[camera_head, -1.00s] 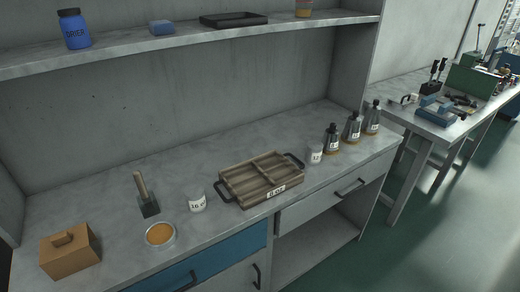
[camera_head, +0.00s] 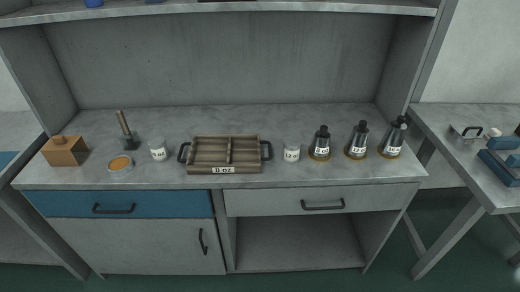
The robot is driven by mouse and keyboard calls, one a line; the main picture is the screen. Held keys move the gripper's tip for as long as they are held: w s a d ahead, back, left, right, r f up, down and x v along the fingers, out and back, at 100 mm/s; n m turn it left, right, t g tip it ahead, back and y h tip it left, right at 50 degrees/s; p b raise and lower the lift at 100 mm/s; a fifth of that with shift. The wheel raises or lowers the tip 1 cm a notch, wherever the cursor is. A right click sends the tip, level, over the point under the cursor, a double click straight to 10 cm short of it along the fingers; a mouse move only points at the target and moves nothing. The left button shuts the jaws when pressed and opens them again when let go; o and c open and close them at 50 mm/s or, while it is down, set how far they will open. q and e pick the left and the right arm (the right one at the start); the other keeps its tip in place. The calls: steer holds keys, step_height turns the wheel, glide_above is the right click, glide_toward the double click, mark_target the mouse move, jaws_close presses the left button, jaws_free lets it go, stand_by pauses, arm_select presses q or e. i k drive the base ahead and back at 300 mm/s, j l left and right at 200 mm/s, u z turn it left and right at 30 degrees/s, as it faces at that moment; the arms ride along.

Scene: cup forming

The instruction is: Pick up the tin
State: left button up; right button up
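A small round open tin (camera_head: 121,168) with an orange-brown filling sits on the grey worktop (camera_head: 330,172), left of the middle. A brown wooden block with a knob (camera_head: 64,152) is to its left. A hammer-like tool with a wooden handle (camera_head: 126,130) stands just behind it. A white labelled jar (camera_head: 158,151) is to its right. Neither of my grippers shows in the head view.
A wooden divided tray with black handles (camera_head: 222,168), marked 8 oz, lies mid-worktop. A second white jar (camera_head: 291,153) and three dark-topped flasks (camera_head: 357,142) stand right of it. A shelf (camera_head: 230,10) hangs above. Another table (camera_head: 465,170) is at far right.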

mark_target(291, 145)
steer(key=k+l, duration=0.65)
steer(key=k, duration=0.15)
